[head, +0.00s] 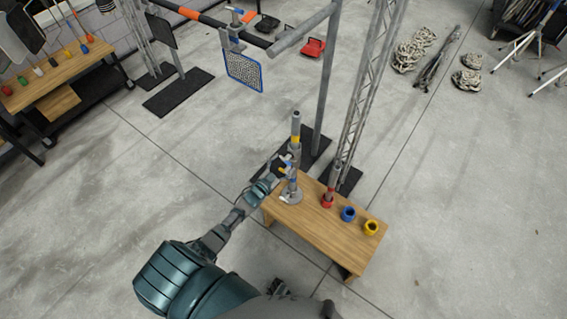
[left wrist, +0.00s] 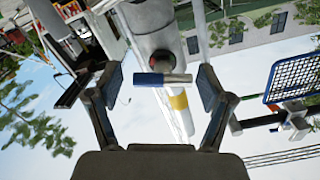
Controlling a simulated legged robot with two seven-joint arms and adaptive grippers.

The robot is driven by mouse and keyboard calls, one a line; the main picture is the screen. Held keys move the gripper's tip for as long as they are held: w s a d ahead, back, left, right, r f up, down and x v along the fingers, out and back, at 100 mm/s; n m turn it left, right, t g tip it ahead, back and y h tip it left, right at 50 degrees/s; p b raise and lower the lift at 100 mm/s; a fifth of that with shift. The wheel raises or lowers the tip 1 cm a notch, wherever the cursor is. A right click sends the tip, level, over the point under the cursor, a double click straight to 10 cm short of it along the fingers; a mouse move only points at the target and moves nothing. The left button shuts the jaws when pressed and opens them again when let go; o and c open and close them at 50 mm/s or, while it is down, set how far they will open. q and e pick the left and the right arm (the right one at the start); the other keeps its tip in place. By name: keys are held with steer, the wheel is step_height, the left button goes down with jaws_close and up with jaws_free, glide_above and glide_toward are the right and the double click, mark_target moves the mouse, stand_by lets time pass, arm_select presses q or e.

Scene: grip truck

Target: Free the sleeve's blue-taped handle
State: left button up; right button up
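The blue-taped handle (left wrist: 160,79) is a short bar, blue at its left end and grey at its right, in front of the grey sleeve (left wrist: 155,28) in the left wrist view. My left gripper (left wrist: 160,90) is open, one finger on each side of the handle, with a small gap at each end. In the head view my left gripper (head: 281,166) is beside the upright post on a silver disc at the table's left end. The blue tape (head: 287,158) shows partly there. A grey tube with a yellow band (head: 296,125) rises just behind.
The floor left of the table is clear.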

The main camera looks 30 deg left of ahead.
arm_select(q)
steer(key=shift+w+a+r, duration=0.1)
steer(key=shift+w+r, duration=0.05)
arm_select(e)
steer(key=shift+w, duration=0.1)
arm_select(q)
steer(key=s+a, duration=0.1)
steer(key=s, duration=1.1)
arm_select(e)
steer(key=shift+r, duration=0.1)
arm_select(q)
steer(key=s+d+f+n+g, duration=0.1)
steer(key=s+d+f+g, duration=0.2)
steer(key=f, duration=0.4)
steer(key=s+d+f+g+y, duration=0.1)
steer(key=s+f+g, duration=0.2)
steer(key=s+f, duration=0.3)
steer(key=s+d+f+n+g, duration=0.1)
steer(key=s+d+f+g, duration=0.15)
steer(key=f, duration=0.55)
steer(key=s+d+f+g, duration=0.4)
steer(key=s+f, duration=0.1)
steer(key=s, duration=0.5)
steer(key=s+d+f+g, duration=0.4)
steer(key=s+f, duration=0.1)
steer(key=s, duration=0.4)
steer(key=shift+s+d+n, duration=0.3)
steer(key=shift+s+d, duration=0.05)
steer(key=shift+d, duration=0.05)
